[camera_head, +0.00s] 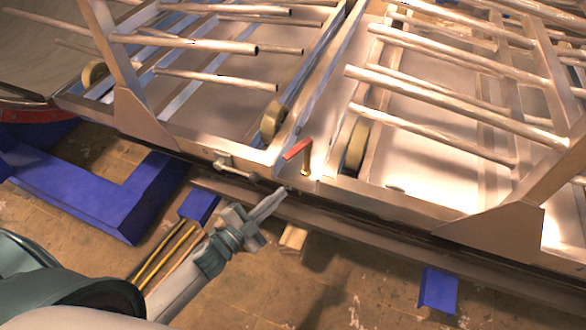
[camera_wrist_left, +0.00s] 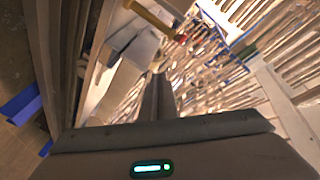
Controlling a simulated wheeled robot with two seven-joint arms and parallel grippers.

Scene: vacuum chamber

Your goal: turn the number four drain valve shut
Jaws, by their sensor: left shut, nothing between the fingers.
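A small valve with a red lever handle (camera_head: 297,149) and a brass stem (camera_head: 306,166) stands on the metal frame near the middle of the head view. No number is readable on it. In the left wrist view a brass-coloured bar (camera_wrist_left: 150,14) with a red end (camera_wrist_left: 180,38) shows at the top. My left gripper (camera_head: 281,197) is shut and empty, its tips below and slightly left of the valve, with a visible gap. Its closed fingers (camera_wrist_left: 157,95) point up the left wrist view. My right gripper is not in view.
A metal rack frame (camera_head: 385,203) with long tubes (camera_head: 455,95) projecting from it fills the upper view. A pale fitting (camera_head: 233,167) sits on its front edge, left of the valve. Blue beams (camera_head: 110,205) lie at left on the brown floor.

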